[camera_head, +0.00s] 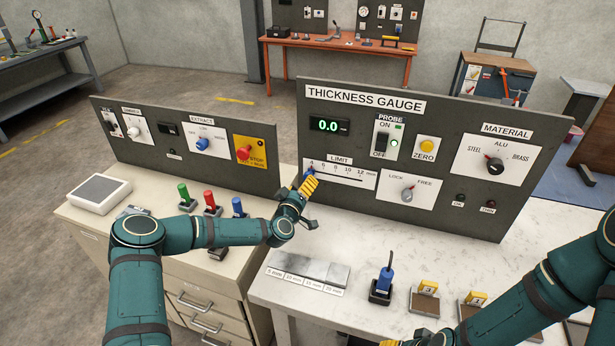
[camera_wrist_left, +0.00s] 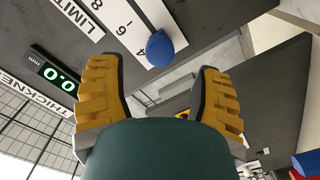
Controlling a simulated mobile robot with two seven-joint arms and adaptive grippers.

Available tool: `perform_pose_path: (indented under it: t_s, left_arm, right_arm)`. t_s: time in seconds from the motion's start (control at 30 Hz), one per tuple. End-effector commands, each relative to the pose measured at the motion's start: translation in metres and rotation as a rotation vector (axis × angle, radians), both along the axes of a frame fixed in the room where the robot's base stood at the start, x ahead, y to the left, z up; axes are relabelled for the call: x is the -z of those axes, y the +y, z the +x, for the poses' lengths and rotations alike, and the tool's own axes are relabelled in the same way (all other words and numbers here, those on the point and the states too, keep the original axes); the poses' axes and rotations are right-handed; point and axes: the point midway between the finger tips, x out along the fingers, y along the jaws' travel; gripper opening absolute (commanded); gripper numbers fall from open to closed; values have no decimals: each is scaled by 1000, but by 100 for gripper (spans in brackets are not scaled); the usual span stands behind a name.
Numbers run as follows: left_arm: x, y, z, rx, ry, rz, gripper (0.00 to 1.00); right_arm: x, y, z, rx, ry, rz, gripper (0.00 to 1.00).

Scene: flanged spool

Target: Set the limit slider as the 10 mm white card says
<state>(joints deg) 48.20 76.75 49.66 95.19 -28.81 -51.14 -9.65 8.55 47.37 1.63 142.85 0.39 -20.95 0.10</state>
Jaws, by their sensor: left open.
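The limit slider has a blue knob (camera_wrist_left: 160,48) near the 4 end of its scale. Its white LIMIT plate (camera_head: 345,176), marked 4 to 12, is on the THICKNESS GAUGE panel. My left gripper (camera_head: 308,187) is at the plate's left end and covers part of the knob in the head view. In the left wrist view, its yellow fingers (camera_wrist_left: 158,95) are spread, with the knob beyond their tips, apparently untouched. White labels, one reading 10 mm (camera_head: 290,278), lie along a grey stepped block on the table. My right gripper (camera_head: 392,342) barely shows at the bottom edge.
The display (camera_head: 329,126) reads 0.0. The PROBE switch (camera_head: 382,139), ZERO button (camera_head: 427,145), LOCK/FREE knob (camera_head: 407,194) and MATERIAL knob (camera_head: 495,166) share the panel. A blue-handled probe (camera_head: 385,279) stands on the table; numbered blocks (camera_head: 425,298) are to its right.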

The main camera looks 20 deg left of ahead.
Motion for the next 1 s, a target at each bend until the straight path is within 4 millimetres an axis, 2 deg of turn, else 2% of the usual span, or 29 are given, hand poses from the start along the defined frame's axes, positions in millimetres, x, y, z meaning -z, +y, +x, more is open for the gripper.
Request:
perform_pose_path:
  t_s: [0.1,0.3,0.5,0.77,0.87,0.9,0.97,1.0]
  left_arm:
    - [0,-1,20,-1,-2,-1,65]
    - [0,-2,42,0,-1,-1,65]
    - [0,-2,50,0,0,-1,65]
    - [0,-2,50,0,0,0,65]
    - [0,-2,50,0,0,0,35]
    - [0,-2,50,0,0,0,21]
    - [0,-2,50,0,0,0,0]
    - [0,-2,50,0,0,0,0]
  right_arm:
    - [-1,0,0,0,0,0,47]
    - [-1,0,0,0,0,0,47]
    - [-1,0,0,0,0,0,47]
    - [0,0,0,0,0,0,47]
    - [0,0,0,0,0,0,47]
    - [0,0,0,0,0,0,47]
    - [0,0,0,0,0,0,47]
    - [0,0,0,0,0,0,47]
